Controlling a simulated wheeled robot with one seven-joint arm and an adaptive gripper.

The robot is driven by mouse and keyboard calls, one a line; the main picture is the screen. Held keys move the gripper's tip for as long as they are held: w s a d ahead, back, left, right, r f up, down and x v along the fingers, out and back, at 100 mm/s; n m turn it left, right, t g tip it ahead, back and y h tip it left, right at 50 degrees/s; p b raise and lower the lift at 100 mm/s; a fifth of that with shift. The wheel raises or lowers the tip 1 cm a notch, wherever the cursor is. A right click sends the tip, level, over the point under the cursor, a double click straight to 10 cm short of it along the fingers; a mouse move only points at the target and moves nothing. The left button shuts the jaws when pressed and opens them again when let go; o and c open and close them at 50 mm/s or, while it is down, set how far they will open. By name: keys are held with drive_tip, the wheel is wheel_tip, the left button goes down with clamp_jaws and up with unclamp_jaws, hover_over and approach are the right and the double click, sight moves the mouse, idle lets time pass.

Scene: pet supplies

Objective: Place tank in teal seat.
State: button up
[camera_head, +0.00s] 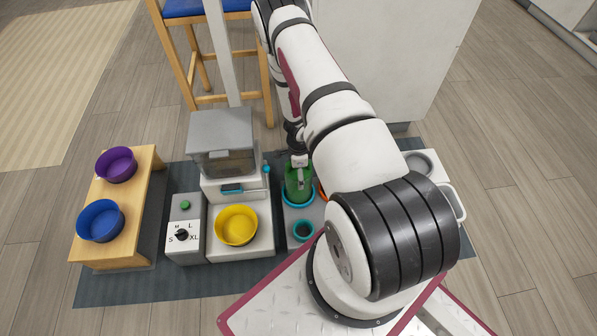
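The tank (296,184) is a translucent green container standing upright in the middle of the mat. Its lower end is at the teal seat (287,201), a teal ring on a grey base. The ring shows around the tank's bottom, but I cannot tell whether the tank is fully down in it. My gripper (300,166) is at the top of the tank, pointing down. Its fingers are small and partly hidden, so I cannot see whether they are closed on the tank. An orange ring (321,190) shows just right of the tank, mostly hidden by my arm.
A smaller teal ring (303,230) lies in front of the tank. To the left are a grey feeder (222,140) with a yellow bowl (236,226), a dial box (185,229), and a wooden stand (130,245) with purple (116,165) and blue bowls (100,221). My arm covers much of the right side.

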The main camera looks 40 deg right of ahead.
drive_tip(key=shift+r, duration=0.15)
wheel_tip(320, 180, up, 12)
drive_tip(key=p, duration=0.4)
drive_tip(key=shift+p, duration=0.35)
drive_tip(key=w+a+r+n+t+y, duration=0.1)
drive_tip(key=w+a+r+n, duration=0.15)
drive_tip(key=a+r, duration=0.45)
drive_tip(key=w+a+r+n+y, duration=0.1)
drive_tip(key=w+a+r+n, duration=0.15)
drive_tip(key=r, duration=0.95)
drive_tip(key=w+a+r+n+t+y, duration=0.1)
drive_tip(key=a+r+n, duration=0.3)
drive_tip(key=r, duration=0.5)
drive_tip(key=s+a+r+n+y, duration=0.1)
drive_tip(key=s+a+r+n, duration=0.55)
drive_tip(key=r, duration=0.65)
drive_tip(key=s+r+n+h, duration=0.1)
drive_tip(key=s+r+n, duration=0.2)
drive_tip(key=s, duration=0.6)
drive_tip(key=s+a+r+n+g+h, duration=0.1)
drive_tip(key=s+r+n, duration=0.2)
drive_tip(key=s, duration=0.7)
drive_tip(key=s+a+r+n+h, duration=0.1)
drive_tip(key=s+r+n+h, duration=0.1)
drive_tip(key=s, duration=0.7)
drive_tip(key=shift+s+r+n+g, duration=0.3)
drive_tip(key=shift+r+n+g, duration=0.1)
drive_tip(key=shift+r+n, duration=0.15)
